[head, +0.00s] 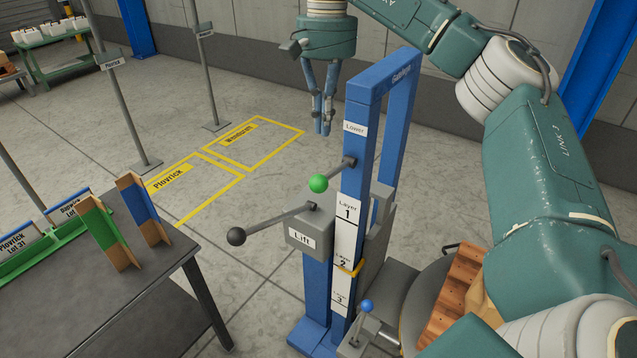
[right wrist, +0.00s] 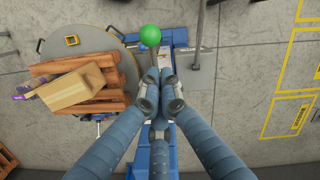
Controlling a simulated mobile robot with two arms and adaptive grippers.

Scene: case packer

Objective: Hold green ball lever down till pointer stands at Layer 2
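The green ball (head: 318,183) caps a lever on a blue post (head: 365,115), below a "Lower" label. In the right wrist view the ball (right wrist: 150,35) shows just beyond my fingertips. My right gripper (head: 323,130) points down with its fingers together and empty, above the ball and apart from it in the head view. The fingertips (right wrist: 158,75) also look together in the right wrist view. The yellow pointer (head: 350,269) stands by the lower part of the "Layer 2" mark on the white scale (head: 347,240), above "Layer 3". My left gripper is out of view.
A black-ball lever (head: 236,236) juts left from the "Lift" box (head: 302,238). A blue-ball lever (head: 366,306) stands low in front. A pallet with a carton (right wrist: 75,90) lies on a round turntable. A dark table (head: 130,300) is at left. Yellow-marked floor bays behind look empty.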

